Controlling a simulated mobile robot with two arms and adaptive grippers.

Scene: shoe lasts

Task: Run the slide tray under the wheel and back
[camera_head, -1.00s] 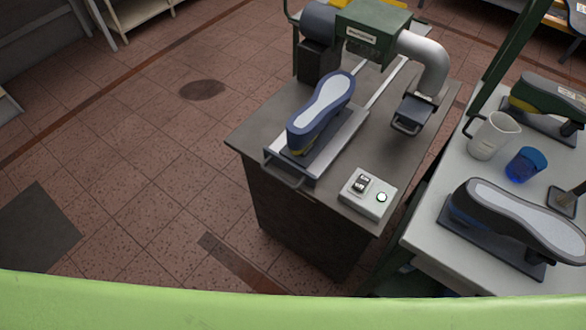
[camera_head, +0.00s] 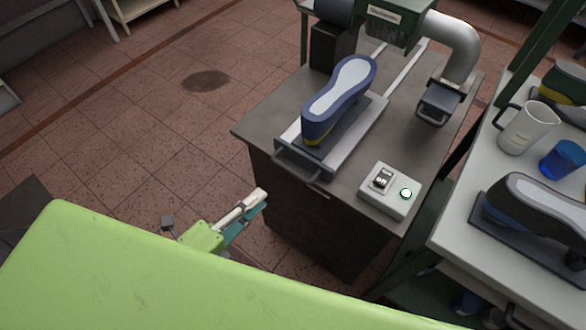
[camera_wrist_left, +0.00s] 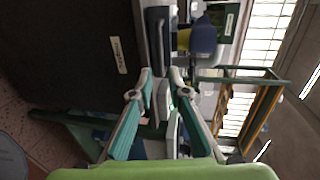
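The slide tray (camera_head: 345,150) sits on rails on top of the dark cabinet, with its handle (camera_head: 297,166) at the near end. A blue shoe with a grey sole (camera_head: 341,94) lies sole up on it. The green machine housing (camera_head: 388,22) stands over the far end of the rails; I cannot make out the wheel. My left gripper (camera_head: 259,200) is near and left of the cabinet front, apart from the handle. In the left wrist view its fingers (camera_wrist_left: 161,74) are open and empty, with the handle (camera_wrist_left: 158,40) ahead of them. My right gripper is out of view.
A control box (camera_head: 391,192) with a switch and lit button sits right of the tray. A grey duct (camera_head: 458,45) bends down behind it. The right table (camera_head: 455,205) holds a white jug (camera_head: 527,128), blue cup (camera_head: 562,160) and another shoe. Floor left of the cabinet is clear.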

